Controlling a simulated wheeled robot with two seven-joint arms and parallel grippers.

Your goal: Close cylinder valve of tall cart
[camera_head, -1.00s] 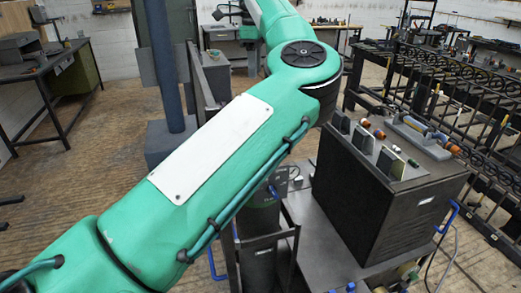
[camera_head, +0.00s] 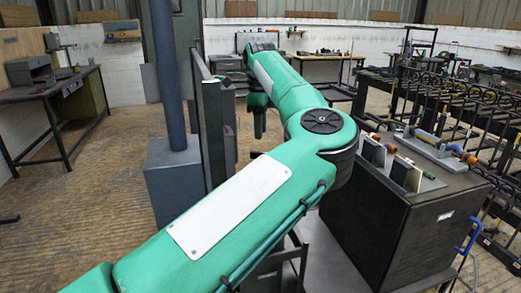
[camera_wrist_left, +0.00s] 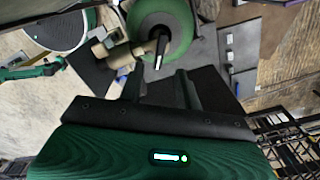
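My left gripper (camera_wrist_left: 160,88) shows in the left wrist view with its two dark fingers apart and nothing between them. Just beyond the fingertips is the rounded top of a green cylinder (camera_wrist_left: 178,18). A brass-coloured valve fitting (camera_wrist_left: 117,54) sticks out to its left, and a dark and pale part (camera_wrist_left: 160,52) lies in front of the cylinder. I cannot tell how far the valve is turned. In the head view my green left arm hides the cylinder. Part of the cart's dark frame (camera_head: 292,256) shows below the arm. My right gripper is not in view.
A dark cabinet (camera_head: 392,225) with tools on its top stands right of my arm. A blue-grey post (camera_head: 168,80) and dark upright panel (camera_head: 210,125) stand left of the forearm. Black metal racks are far right. A workbench (camera_head: 50,92) stands left; floor before it is open.

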